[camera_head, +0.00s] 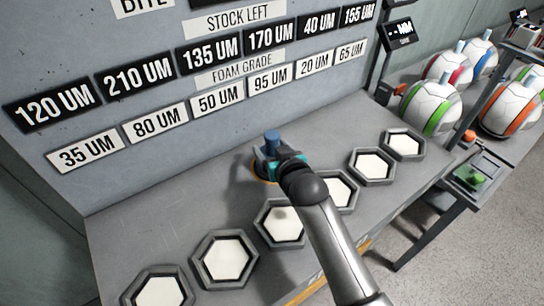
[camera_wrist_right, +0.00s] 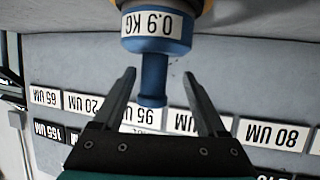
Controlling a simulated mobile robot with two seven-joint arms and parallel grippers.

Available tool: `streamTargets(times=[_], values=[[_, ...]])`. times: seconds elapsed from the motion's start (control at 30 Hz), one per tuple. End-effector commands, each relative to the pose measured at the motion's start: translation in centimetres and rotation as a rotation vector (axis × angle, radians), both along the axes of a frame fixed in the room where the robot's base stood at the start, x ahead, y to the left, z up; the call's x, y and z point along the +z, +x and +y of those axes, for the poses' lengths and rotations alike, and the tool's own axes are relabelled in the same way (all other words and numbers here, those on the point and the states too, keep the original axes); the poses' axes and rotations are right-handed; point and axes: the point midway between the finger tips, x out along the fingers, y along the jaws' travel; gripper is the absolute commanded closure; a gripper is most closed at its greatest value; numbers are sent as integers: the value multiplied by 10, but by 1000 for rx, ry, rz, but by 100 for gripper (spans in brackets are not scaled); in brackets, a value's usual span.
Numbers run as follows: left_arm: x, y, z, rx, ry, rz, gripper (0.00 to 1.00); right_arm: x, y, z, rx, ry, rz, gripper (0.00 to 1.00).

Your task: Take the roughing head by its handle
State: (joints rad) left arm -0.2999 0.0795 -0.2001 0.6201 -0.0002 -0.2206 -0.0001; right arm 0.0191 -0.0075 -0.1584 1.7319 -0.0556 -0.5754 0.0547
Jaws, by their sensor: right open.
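The roughing head shows in the right wrist view as a blue body (camera_wrist_right: 157,42) with a white "0.9 KG" label, upside down in the picture. Its narrower blue handle (camera_wrist_right: 154,80) runs down from it and ends in a wider knob. My right gripper (camera_wrist_right: 160,76) is open, with one finger on each side of the handle and a visible gap to both. In the head view the blue handle top (camera_head: 272,137) sticks up beyond my right gripper (camera_head: 271,160), which hides most of the head. My left gripper is not in view.
Several hexagonal trays with white pads, such as one at the front (camera_head: 226,259), line the grey bench (camera_head: 130,228). A wall panel (camera_head: 60,30) with micron labels stands behind. Striped balls (camera_head: 431,107) sit on a rack at the right, near a small green item (camera_head: 468,176).

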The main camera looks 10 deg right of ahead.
Motion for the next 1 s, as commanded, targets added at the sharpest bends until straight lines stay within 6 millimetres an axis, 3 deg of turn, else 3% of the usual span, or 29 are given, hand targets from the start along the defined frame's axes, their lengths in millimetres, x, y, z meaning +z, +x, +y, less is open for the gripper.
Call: streamTargets(times=[0.4,0.77,1.0], values=[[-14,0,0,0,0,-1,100,-18,41,-2,0,-1,-2,25],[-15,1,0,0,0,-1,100,-20,47,-2,1,1,-1,25],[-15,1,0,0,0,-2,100,-20,47,-2,1,1,-1,50]])
